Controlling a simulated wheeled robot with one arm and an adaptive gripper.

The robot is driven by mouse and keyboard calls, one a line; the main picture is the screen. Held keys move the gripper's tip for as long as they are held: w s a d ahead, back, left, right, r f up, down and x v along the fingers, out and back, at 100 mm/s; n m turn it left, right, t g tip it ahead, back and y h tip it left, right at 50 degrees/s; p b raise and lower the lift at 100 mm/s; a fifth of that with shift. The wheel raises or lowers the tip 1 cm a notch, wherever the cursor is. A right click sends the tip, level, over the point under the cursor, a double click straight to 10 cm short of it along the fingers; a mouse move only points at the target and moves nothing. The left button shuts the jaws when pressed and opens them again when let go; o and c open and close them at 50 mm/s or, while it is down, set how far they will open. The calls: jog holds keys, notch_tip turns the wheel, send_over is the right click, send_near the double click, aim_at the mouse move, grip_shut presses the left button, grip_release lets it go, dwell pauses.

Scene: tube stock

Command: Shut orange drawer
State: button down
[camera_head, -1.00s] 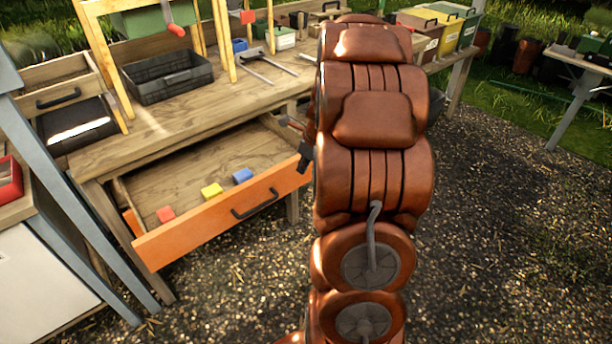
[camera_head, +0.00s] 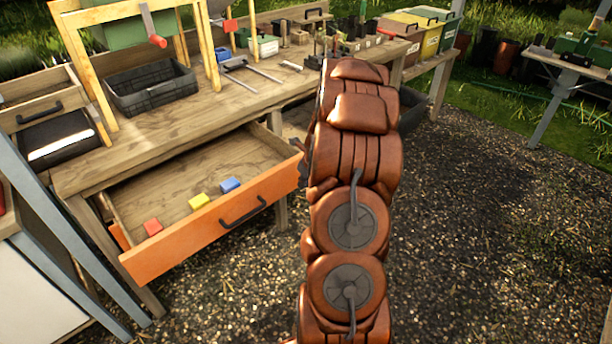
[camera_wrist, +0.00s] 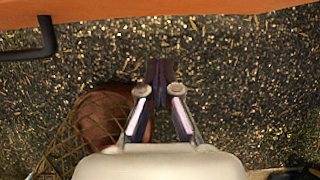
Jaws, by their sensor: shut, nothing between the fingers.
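The orange drawer (camera_head: 190,243) stands pulled out below the wooden workbench, with a black bar handle (camera_head: 243,213) on its front. A red block (camera_head: 153,227), a yellow block (camera_head: 198,201) and a blue block (camera_head: 230,184) lie inside it. In the wrist view the orange front edge (camera_wrist: 180,10) runs along the top, with the black handle (camera_wrist: 40,40) at upper left. My gripper (camera_wrist: 160,68) is shut and empty, apart from the drawer front and over the gravel in that picture. In the head view my arm hides most of my gripper, near the drawer's right end.
The workbench (camera_head: 215,112) holds a dark crate (camera_head: 150,88), metal tools and several bins. Blue-grey posts (camera_head: 60,240) and a white cabinet (camera_head: 35,290) stand at the left of the drawer. The gravel (camera_head: 470,220) to the right is open.

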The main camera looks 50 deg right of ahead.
aim_at(293, 180)
jog(key=shift+w+d+f+p, duration=0.1)
jog(key=shift+w+f+p, duration=0.2)
jog(key=shift+w, duration=0.5)
jog(key=shift+w+d+f+p, duration=0.1)
jog(key=shift+w+f, duration=0.35)
jog(key=shift+w, duration=0.4)
jog(key=shift+w+f+p, duration=0.2)
jog(key=shift+w+f, duration=0.15)
jog(key=shift+w, duration=0.45)
jog(key=shift+w, duration=0.15)
